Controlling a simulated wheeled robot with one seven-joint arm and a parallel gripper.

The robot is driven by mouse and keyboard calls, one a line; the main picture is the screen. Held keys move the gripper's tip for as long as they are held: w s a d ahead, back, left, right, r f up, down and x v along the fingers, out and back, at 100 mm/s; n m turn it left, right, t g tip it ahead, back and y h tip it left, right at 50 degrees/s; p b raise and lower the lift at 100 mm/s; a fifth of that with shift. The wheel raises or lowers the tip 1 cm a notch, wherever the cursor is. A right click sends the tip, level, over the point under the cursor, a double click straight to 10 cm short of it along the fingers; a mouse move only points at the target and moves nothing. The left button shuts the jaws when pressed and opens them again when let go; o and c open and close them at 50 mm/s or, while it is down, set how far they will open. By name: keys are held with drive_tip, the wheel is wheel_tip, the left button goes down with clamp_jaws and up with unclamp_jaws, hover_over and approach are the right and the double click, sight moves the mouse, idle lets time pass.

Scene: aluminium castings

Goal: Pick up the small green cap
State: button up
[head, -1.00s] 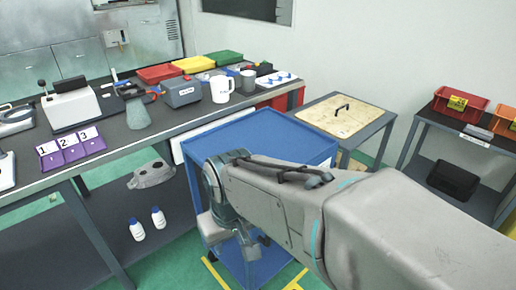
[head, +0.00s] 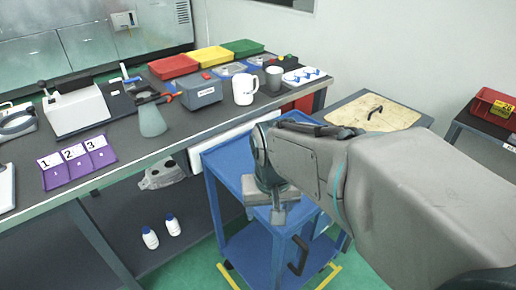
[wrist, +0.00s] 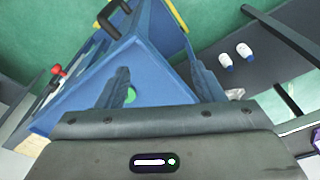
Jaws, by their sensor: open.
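The small green cap (wrist: 130,95) lies on the blue top of the cart (wrist: 151,80) in the wrist view, partly covered by my left finger. It is hidden in the head view. My gripper (wrist: 160,68) is open and empty, its two fingers spread wide over the cart, with the cap close to the left finger. In the head view my gripper (head: 270,205) points down over the blue cart (head: 221,170), and my arm covers much of the cart's top.
A grey workbench (head: 120,140) with purple numbered holders (head: 77,164), a white mug (head: 244,89) and coloured trays stands left and behind. Two white bottles (head: 161,232) stand on its lower shelf.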

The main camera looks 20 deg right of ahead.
drive_tip(key=w+d+r+m+g+p, duration=0.2)
drive_tip(key=w+d+r+m+p, duration=0.3)
drive_tip(key=w+d+m+p, duration=0.45)
drive_tip(key=f, duration=0.3)
drive_tip(key=f+m+b, duration=0.1)
drive_tip(key=f, duration=0.2)
drive_tip(key=d+f+m+b, duration=0.1)
drive_tip(key=f, duration=0.1)
drive_tip(key=shift+f, duration=0.4)
wheel_tip(320, 180, down, 5)
drive_tip(key=shift+w+d+r, duration=0.1)
drive_tip(key=shift+w, duration=0.05)
drive_tip(key=c, duration=0.8)
